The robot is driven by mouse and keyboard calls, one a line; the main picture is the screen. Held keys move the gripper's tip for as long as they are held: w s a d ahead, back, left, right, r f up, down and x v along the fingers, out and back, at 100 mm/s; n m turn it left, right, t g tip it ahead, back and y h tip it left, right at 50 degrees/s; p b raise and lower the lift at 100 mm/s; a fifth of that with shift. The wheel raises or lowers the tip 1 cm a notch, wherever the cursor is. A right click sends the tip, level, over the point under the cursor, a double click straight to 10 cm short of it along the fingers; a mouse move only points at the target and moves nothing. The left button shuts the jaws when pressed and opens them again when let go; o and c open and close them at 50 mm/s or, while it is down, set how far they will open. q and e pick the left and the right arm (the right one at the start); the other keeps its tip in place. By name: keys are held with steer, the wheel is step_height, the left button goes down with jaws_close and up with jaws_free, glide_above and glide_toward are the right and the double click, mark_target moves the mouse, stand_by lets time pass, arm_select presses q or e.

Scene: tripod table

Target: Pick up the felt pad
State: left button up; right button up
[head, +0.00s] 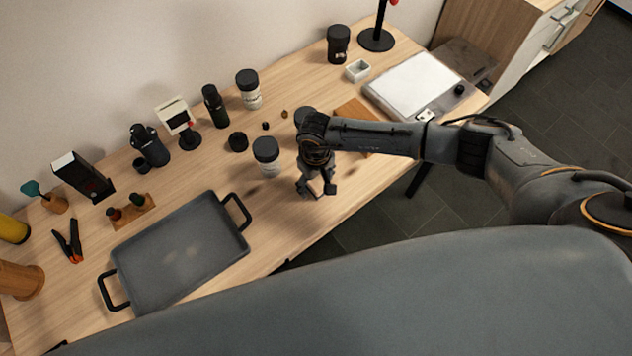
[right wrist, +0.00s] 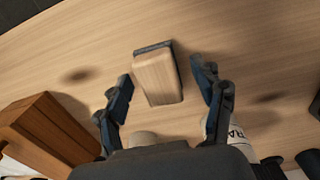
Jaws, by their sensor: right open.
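The felt pad (right wrist: 157,78) looks like a pale wooden block with a dark grey felt layer along its far edge. In the right wrist view it lies on the table between the two fingers of my right gripper (right wrist: 161,73), with a visible gap on both sides. In the head view my right gripper (head: 316,190) points down near the table's front edge, and its fingers largely hide the pad. The right gripper is open and empty. My left gripper is not in view.
A white jar with a black lid (head: 267,157) stands just left of the right gripper. A brown wooden object (right wrist: 45,130) is at the left of the wrist view. A grey tray (head: 180,255) lies farther left on the table. Several jars and bottles stand behind.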

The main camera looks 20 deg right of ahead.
steer(key=c, duration=1.4)
steer(key=shift+o, duration=0.2)
steer(key=shift+r, duration=0.1)
steer(key=shift+w+r+b, duration=0.1)
steer(key=shift+r+b, duration=0.35)
steer(key=shift+b, duration=0.05)
steer(key=s+a+r+b, duration=0.3)
steer(key=s+r+b, duration=0.3)
steer(key=s+r, duration=0.6)
steer(key=shift+s+a, duration=0.4)
steer(key=shift+s, duration=0.45)
